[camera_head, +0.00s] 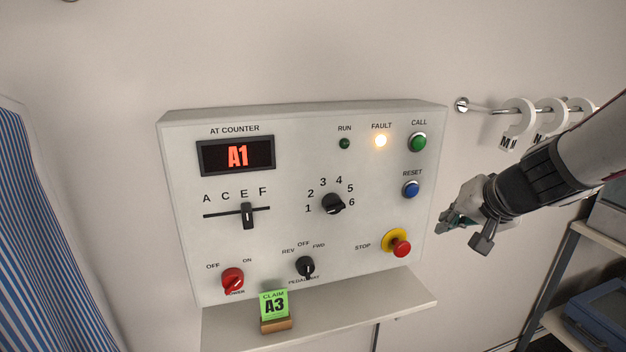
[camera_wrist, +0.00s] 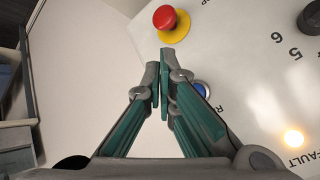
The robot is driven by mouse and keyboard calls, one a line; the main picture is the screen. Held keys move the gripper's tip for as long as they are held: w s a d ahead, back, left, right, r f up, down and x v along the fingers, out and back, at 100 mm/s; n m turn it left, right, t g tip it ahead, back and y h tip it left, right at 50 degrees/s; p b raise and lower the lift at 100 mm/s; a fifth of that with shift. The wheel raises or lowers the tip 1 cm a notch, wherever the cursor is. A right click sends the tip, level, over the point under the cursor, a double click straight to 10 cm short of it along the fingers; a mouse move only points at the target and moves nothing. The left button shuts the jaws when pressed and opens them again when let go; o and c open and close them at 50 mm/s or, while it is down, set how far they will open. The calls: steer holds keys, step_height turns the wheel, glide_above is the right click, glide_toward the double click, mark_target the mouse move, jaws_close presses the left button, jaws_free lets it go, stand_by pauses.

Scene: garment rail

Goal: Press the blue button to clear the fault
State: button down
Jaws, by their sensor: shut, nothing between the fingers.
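The blue button (camera_head: 411,189), labelled RESET, is on the right side of the control panel (camera_head: 300,150). It also shows in the wrist view (camera_wrist: 201,89), partly hidden behind one finger of my gripper. The FAULT lamp (camera_head: 380,141) above it is lit warm yellow; it glows in the wrist view (camera_wrist: 293,138) too. My gripper (camera_head: 447,222) is shut and empty, to the right of the panel and a little lower than the blue button. I see no contact between my gripper and the button.
The red STOP button (camera_head: 402,249) on its yellow ring is below the blue button. The green CALL button (camera_head: 418,142) is above it. A shelf (camera_head: 400,292) with a green A3 claim card (camera_head: 274,304) juts out under the panel. A hook rail (camera_head: 486,109) is at right.

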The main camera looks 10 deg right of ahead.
steer(key=shift+d, duration=0.2)
steer(key=shift+w, duration=0.1)
glide_toward(418, 197)
steer(key=shift+w+a+f, duration=0.15)
steer(key=shift+a+f, duration=0.35)
steer(key=shift+f, duration=0.3)
steer(key=shift+w+a+f, duration=0.15)
steer(key=shift+a+f, duration=0.3)
steer(key=shift+f, duration=0.3)
steer(key=shift+w+a+f, duration=0.15)
steer(key=shift+a+f, duration=0.35)
steer(key=shift+f, duration=0.3)
steer(key=shift+w, duration=0.1)
steer(key=shift+w+b, duration=0.35)
steer(key=shift+w, duration=0.45)
stand_by(0.4)
steer(key=shift+s, duration=0.1)
steer(key=shift+s+b, duration=0.3)
steer(key=shift+s, duration=0.5)
